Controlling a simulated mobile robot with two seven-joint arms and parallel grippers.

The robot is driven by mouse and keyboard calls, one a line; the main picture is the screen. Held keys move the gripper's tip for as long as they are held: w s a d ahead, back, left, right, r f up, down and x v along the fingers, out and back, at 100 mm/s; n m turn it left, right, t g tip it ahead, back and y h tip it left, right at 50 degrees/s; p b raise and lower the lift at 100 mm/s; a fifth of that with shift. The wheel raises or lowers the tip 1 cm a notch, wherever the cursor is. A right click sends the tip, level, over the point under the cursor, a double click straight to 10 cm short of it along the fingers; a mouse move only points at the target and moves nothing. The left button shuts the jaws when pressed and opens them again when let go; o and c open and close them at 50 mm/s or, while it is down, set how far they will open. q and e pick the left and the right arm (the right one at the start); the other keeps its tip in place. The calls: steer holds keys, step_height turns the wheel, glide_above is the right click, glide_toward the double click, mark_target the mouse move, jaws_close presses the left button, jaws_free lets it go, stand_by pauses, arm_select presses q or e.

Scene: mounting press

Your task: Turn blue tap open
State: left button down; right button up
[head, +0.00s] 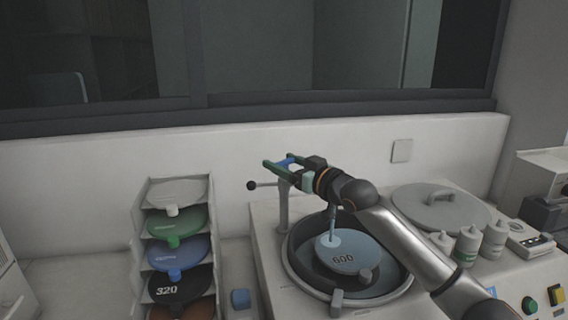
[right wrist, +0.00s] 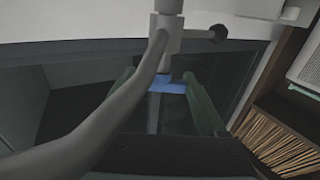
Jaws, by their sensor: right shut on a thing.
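The blue tap (head: 289,162) shows as a small blue piece at the top of the grey post (head: 284,208), beside the polishing bowl. My right gripper (head: 280,164) is shut on it, with its green fingers on either side. In the right wrist view the blue tap (right wrist: 167,87) lies crosswise between the fingers (right wrist: 163,92), on a pale stem. A curved grey pipe (right wrist: 135,100) crosses in front there. In the head view a pale bluish streak (head: 332,225) runs down to the disc marked 600 (head: 345,250). My left gripper is out of view.
A black-knobbed lever (head: 252,185) sticks out left of the post. A rack (head: 143,262) of coloured discs stands at left, with a small blue block (head: 240,298) nearby.

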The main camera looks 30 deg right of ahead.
steer(key=shift+n+y, duration=0.3)
steer(key=shift+y, duration=0.2)
steer(key=o, duration=1.3)
steer(key=shift+s, duration=0.1)
steer(key=shift+s+d+f, duration=0.15)
steer(key=shift+s, duration=0.15)
steer(key=b+v, duration=0.5)
steer(key=v, duration=0.6)
steer(key=shift+s+r, duration=0.3)
steer(key=shift+s, duration=0.05)
